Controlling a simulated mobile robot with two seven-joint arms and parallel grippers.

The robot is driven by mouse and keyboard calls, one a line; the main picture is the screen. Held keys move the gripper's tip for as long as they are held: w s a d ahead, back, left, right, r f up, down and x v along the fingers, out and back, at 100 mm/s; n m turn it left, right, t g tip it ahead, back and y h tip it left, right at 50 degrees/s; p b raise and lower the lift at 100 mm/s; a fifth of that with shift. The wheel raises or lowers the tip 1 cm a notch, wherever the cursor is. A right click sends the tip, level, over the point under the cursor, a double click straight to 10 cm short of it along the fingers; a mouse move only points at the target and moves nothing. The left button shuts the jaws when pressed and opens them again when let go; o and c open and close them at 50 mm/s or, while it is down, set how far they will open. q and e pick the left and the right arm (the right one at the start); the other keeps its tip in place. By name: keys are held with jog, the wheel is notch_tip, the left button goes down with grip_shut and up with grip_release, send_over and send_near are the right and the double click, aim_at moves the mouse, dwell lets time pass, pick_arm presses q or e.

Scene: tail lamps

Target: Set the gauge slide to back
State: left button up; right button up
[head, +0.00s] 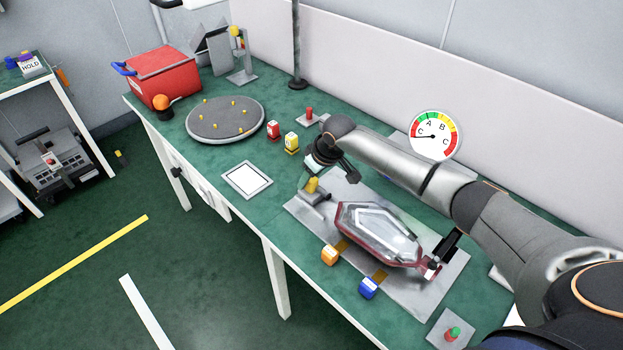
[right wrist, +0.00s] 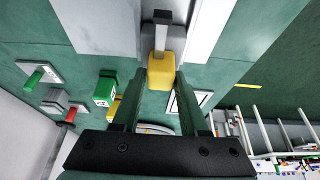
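The gauge slide has a yellow knob (head: 312,185) on a small grey block at the far left end of the grey fixture plate (head: 405,290). In the right wrist view the yellow knob (right wrist: 166,72) shows ahead of and between the fingertips. My right gripper (head: 348,175) is above the bench, a little to the right of the knob in the head view. Its two fingers (right wrist: 160,85) stand apart, and I see no grip on the knob. A tail lamp (head: 380,233) with a red rim lies on the plate. My left gripper is not in view.
A round dial (head: 434,136) stands behind my right arm.

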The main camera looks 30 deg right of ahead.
aim_at(324, 194)
jog(key=o, duration=0.3)
jog(key=shift+f, duration=0.1)
jog(key=shift+o, duration=0.2)
jog(key=v, duration=1.2)
jog(key=shift+r+p, duration=0.3)
jog(key=shift+p, duration=0.05)
jog(key=shift+s, duration=0.1)
